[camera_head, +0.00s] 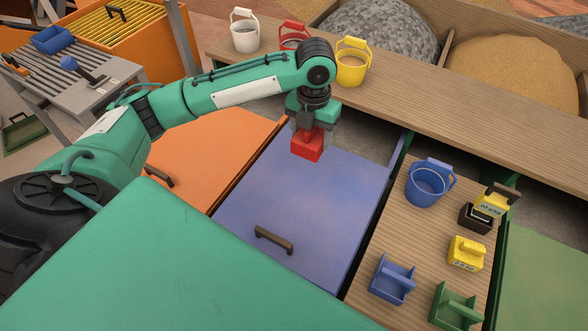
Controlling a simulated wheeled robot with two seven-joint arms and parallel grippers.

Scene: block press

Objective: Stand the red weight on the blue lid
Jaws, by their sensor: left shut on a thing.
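The red weight (307,145) is in the jaws of my left gripper (308,128), which points down. The weight is at the far end of the blue lid (310,200), near its far edge. I cannot tell whether its base touches the lid or hangs just above it. The blue lid is a wide flat panel with a dark bar handle (274,240) near its front. Apart from the weight and gripper, its visible top is bare. My right gripper is not in view.
An orange lid (205,155) is to the left. On the wooden board (405,245) at right are a blue bucket (427,184), a yellow weight (466,252), and blue (391,278) and green (455,307) holders. White, red and yellow buckets stand on the back ledge (450,120).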

